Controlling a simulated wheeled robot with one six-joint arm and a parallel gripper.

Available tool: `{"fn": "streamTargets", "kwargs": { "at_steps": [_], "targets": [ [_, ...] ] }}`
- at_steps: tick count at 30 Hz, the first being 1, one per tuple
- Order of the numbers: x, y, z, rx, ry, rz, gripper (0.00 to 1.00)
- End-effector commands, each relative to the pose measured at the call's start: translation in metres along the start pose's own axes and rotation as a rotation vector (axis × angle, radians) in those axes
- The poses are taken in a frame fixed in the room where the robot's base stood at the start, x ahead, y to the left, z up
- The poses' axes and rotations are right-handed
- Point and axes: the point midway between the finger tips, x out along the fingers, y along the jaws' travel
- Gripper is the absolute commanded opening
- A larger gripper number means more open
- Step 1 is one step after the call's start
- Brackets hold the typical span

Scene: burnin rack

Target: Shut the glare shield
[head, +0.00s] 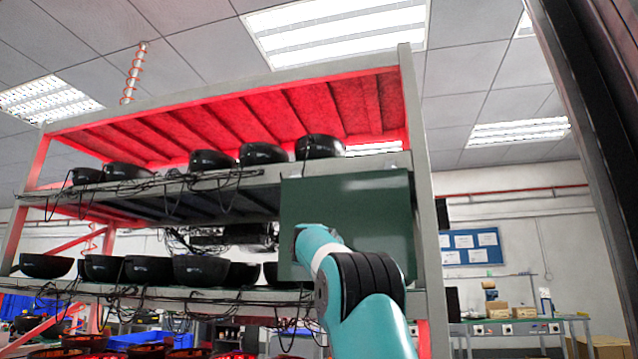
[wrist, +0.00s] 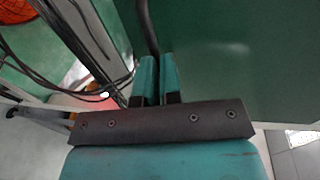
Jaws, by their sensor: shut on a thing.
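The glare shield is a dark green flat panel (head: 350,205) hanging on the front right of the rack, below the upper shelf's edge. In the wrist view the panel (wrist: 235,60) fills the upper right. My gripper (wrist: 158,72) has its two teal fingers close together at the panel's left edge, with a thin dark strip between them. They are shut on the shield there; the exact grip point is dark and hard to make out. In the head view my teal arm covers the panel's lower part and hides the fingers.
The rack (head: 410,110) has black bowl-shaped units (head: 205,270) on its shelves, with loose black cables (head: 170,185) hanging from the edges. Cables (wrist: 75,30) also run left of my gripper. A bench with boxes (head: 497,308) stands at the far right.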

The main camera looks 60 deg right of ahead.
Motion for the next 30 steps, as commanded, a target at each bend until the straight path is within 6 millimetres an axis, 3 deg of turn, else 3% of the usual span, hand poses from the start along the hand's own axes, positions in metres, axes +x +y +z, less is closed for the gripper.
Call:
{"fn": "streamTargets", "kwargs": {
  "at_steps": [5, 19, 24, 30],
  "targets": [
    [-0.015, 0.003, -0.002, -0.002, 0.005, -0.001, 0.00],
    [-0.120, -0.005, -0.001, 0.001, 0.004, -0.004, 0.00],
    [-0.137, -0.006, -0.001, 0.001, 0.005, -0.004, 0.00],
    [-0.140, -0.006, -0.002, 0.000, 0.009, -0.003, 0.00]
  ]
}}
